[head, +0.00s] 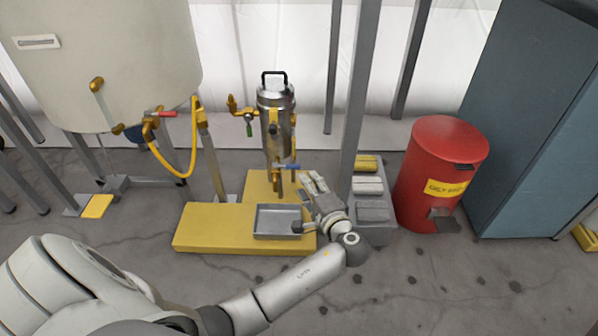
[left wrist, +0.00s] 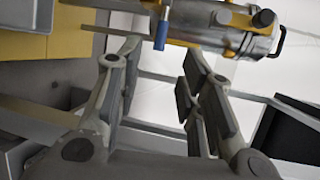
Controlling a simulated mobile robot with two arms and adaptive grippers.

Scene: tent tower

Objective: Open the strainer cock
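The strainer (head: 277,125) is a shiny metal cylinder with a black handle on its lid. A cock with a blue lever (head: 288,166) sits at its lower end, the lever lying roughly level. My left gripper (head: 312,187) is below and right of the blue lever. In the left wrist view my left gripper (left wrist: 163,58) has its fingers apart and empty. My right gripper is out of view.
A metal tray (head: 267,221) lies on the yellow stand (head: 200,230) below the strainer. A grey post (head: 356,100) and a grey bin (head: 376,214) stand right of my gripper, then a red drum (head: 436,165). A large tank (head: 110,60) with a red-handled cock (head: 163,114) is left.

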